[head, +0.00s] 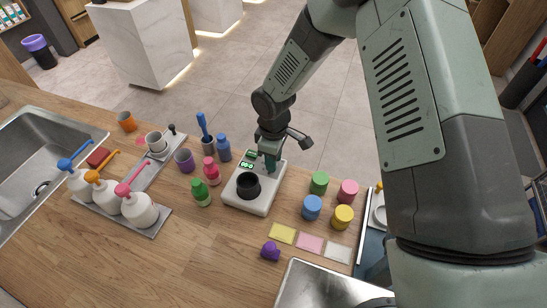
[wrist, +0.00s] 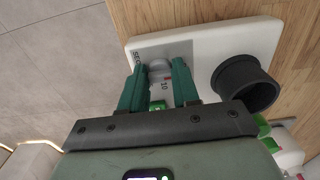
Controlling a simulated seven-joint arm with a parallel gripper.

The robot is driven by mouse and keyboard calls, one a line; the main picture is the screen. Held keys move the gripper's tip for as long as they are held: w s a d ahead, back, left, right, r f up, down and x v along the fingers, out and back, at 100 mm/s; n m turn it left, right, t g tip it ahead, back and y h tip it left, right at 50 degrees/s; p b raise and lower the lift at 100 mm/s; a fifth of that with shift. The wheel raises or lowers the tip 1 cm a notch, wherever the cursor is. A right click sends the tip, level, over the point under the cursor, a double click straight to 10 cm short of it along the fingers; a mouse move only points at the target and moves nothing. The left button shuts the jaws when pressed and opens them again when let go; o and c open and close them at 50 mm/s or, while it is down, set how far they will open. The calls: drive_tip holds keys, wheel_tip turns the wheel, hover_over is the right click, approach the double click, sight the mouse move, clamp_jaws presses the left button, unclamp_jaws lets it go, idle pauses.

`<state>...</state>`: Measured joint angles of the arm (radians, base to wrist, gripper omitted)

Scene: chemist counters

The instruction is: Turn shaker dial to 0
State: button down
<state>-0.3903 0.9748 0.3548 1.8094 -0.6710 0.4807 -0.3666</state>
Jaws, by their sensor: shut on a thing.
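A red mark and the printed number 10 show beside the dial. The display's digits are too small to read surely. My gripper (head: 268,164) hides the dial in the head view.
A green bottle (head: 200,193) and a pink bottle (head: 211,171) stand close left of the shaker. Several coloured jars, such as a green one (head: 319,182), stand to its right. A purple item (head: 270,251) lies in front. Some bare counter lies front left.

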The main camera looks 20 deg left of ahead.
idle(0.4)
drive_tip(key=c, duration=0.8)
unclamp_jaws()
drive_tip(key=shift+r, duration=0.1)
wheel_tip(320, 180, up, 11)
drive_tip(key=shift+f, duration=0.15)
wheel_tip(320, 180, down, 11)
